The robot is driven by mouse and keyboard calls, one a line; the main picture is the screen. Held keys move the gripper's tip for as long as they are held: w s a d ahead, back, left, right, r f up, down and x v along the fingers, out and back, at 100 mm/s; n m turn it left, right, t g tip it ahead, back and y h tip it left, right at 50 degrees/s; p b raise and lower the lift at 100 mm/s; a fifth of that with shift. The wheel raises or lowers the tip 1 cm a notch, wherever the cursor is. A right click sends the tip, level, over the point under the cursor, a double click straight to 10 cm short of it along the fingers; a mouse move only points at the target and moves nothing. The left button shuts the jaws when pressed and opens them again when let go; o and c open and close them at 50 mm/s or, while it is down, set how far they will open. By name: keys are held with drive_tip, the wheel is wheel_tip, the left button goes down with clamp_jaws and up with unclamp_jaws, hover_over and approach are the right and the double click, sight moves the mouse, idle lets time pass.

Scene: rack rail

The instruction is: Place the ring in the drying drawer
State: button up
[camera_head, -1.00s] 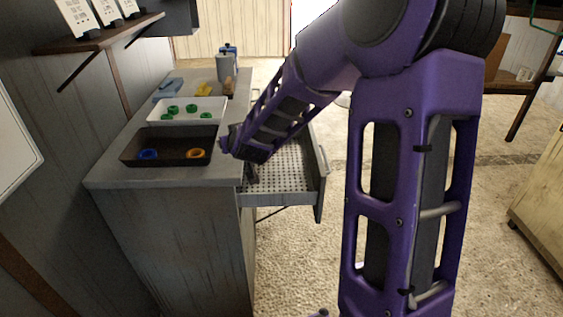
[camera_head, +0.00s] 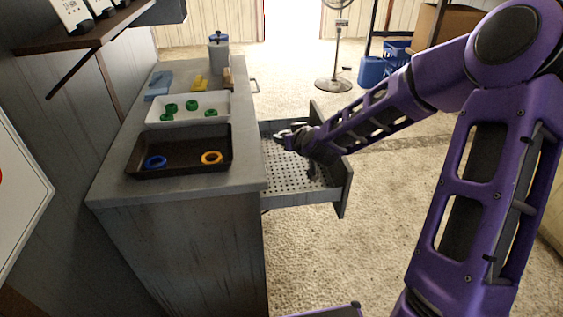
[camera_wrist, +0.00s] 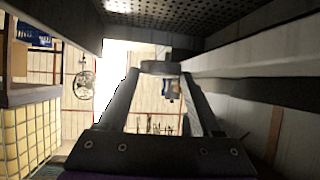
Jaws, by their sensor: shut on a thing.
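My gripper (camera_head: 290,136) is over the open drying drawer, with the wrist low above its perforated floor. In the wrist view its two fingers close on a dark grey ring (camera_wrist: 160,67), seen nearly edge-on at the fingertips. I cannot make the ring out in the head view. The drying drawer (camera_head: 294,199) sticks out to the right of the grey counter, and its tray looks empty where I can see it. In the wrist view the drawer's perforated floor (camera_wrist: 165,14) shows along the top edge. Whether the ring touches the drawer is unclear.
A grey jug (camera_head: 218,54) stands farther back. Open floor lies right of the drawer.

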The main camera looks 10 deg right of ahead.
drive_tip(key=n+y, duration=0.1)
drive_tip(key=y, duration=0.1)
hover_over(296, 177)
drive_tip(key=s+a, duration=0.1)
drive_tip(key=a, duration=0.1)
wheel_tip(296, 177, down, 4)
drive_tip(key=shift+n+g+y, duration=0.3)
drive_tip(key=shift+n+y, duration=0.2)
drive_tip(key=shift+n, duration=0.4)
drive_tip(key=f, duration=0.3)
drive_tip(key=w+d+f+b, duration=0.1)
drive_tip(key=f, duration=0.3)
drive_tip(key=f+b, duration=0.1)
drive_tip(key=f, duration=0.3)
drive_tip(key=shift+w+d+f, duration=0.1)
drive_tip(key=shift+w+d, duration=0.05)
drive_tip(key=shift+d, duration=0.25)
drive_tip(key=o, duration=1.4)
drive_tip(key=shift+c, duration=0.2)
drive_tip(key=p+v, duration=0.1)
drive_tip(key=v, duration=1.1)
